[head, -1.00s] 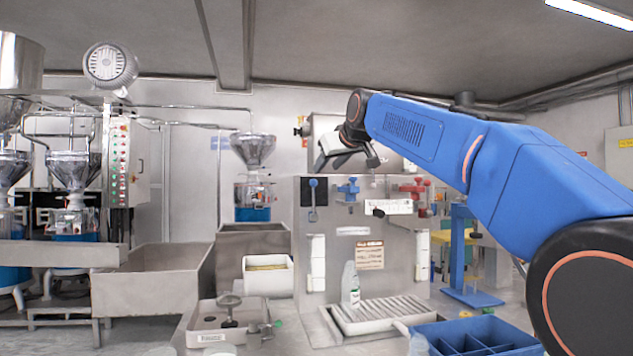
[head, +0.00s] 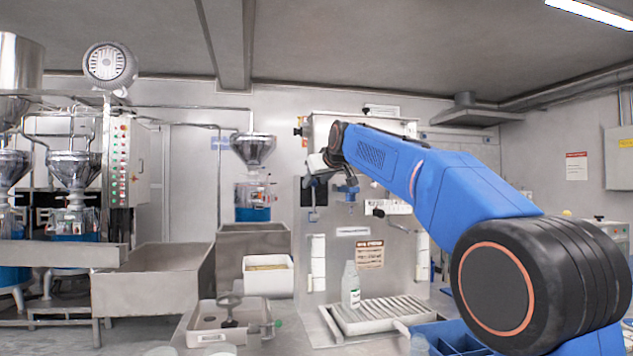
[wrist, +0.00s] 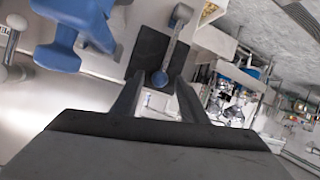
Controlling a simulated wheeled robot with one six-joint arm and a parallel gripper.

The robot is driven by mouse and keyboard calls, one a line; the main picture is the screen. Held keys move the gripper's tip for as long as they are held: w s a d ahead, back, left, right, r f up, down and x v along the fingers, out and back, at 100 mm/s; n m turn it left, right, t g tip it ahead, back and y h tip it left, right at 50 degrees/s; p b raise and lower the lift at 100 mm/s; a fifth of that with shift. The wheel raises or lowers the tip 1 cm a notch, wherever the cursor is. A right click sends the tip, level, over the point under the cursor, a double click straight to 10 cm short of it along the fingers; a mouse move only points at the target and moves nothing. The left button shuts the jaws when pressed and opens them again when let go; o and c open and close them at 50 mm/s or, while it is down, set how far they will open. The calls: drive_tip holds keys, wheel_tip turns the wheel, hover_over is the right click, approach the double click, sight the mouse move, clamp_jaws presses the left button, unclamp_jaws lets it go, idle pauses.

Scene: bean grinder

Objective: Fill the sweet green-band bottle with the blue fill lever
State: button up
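The bottle (head: 351,287), pale with a green-marked label, stands upright on the slatted drip tray (head: 380,316), below the blue valve (head: 348,188).
The blue valve body (wrist: 72,35) is close beside the lever in the wrist view. A blue divided crate (head: 455,335) is at the front right. A white bin (head: 268,277) and a metal tray (head: 215,320) with a tool stand left of the panel.

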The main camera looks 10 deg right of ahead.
clamp_jaws()
drive_tip(key=shift+s+f, duration=0.1)
